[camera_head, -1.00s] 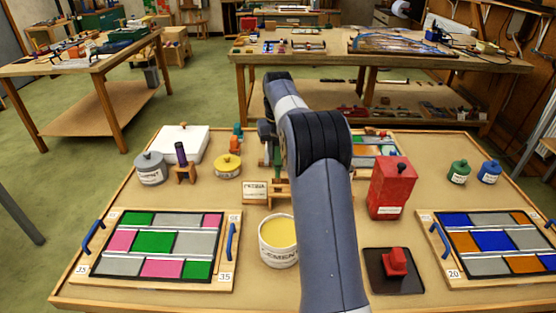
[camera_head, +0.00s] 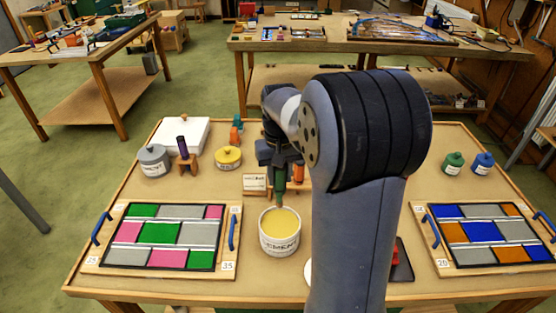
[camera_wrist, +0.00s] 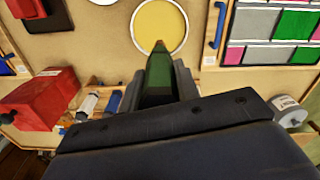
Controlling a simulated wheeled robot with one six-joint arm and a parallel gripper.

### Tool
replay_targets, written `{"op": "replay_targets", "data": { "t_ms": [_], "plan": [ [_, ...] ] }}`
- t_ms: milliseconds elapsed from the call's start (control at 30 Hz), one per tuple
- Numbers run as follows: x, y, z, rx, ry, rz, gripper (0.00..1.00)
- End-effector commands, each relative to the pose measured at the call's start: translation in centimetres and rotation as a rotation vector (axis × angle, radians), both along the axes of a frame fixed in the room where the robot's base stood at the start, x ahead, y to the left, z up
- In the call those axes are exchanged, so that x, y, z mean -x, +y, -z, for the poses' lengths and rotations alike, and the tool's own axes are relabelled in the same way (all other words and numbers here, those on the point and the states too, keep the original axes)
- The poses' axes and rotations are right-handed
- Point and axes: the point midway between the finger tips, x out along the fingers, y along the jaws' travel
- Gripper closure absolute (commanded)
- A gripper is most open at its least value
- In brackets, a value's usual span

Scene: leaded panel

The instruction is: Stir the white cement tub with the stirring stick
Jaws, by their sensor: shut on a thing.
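The white cement tub (camera_head: 280,245) stands near the front middle of the table, filled with a yellow mass; it also shows at the top of the wrist view (camera_wrist: 135,28). My gripper (camera_head: 280,170) is just behind the tub and is shut on the stirring stick (camera_head: 280,188), which has a green body. In the wrist view my gripper (camera_wrist: 159,88) has the stick (camera_wrist: 158,72) between its fingers, its brownish tip pointing toward the tub. The tip looks near the tub's rear rim; I cannot tell its height above it.
Two leaded panels in trays lie left (camera_head: 165,237) and right (camera_head: 487,238) of the tub. A red container (camera_wrist: 45,98) shows in the wrist view. Grey (camera_head: 153,161) and yellow (camera_head: 228,158) pots stand at the back left. My arm hides the table right of the tub.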

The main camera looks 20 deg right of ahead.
Motion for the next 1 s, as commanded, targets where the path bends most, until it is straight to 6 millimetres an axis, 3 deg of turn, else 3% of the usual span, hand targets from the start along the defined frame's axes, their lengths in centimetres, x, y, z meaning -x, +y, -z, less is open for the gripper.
{"op": "replay_targets", "data": {
  "t_ms": [367, 1000],
  "plan": [
    [1.0, 0.3, 0.7, 0.000, -0.001, 0.000, 0.92],
    [1.0, 0.3, 5.5, 0.000, 0.000, 0.000, 0.92]
  ]
}}
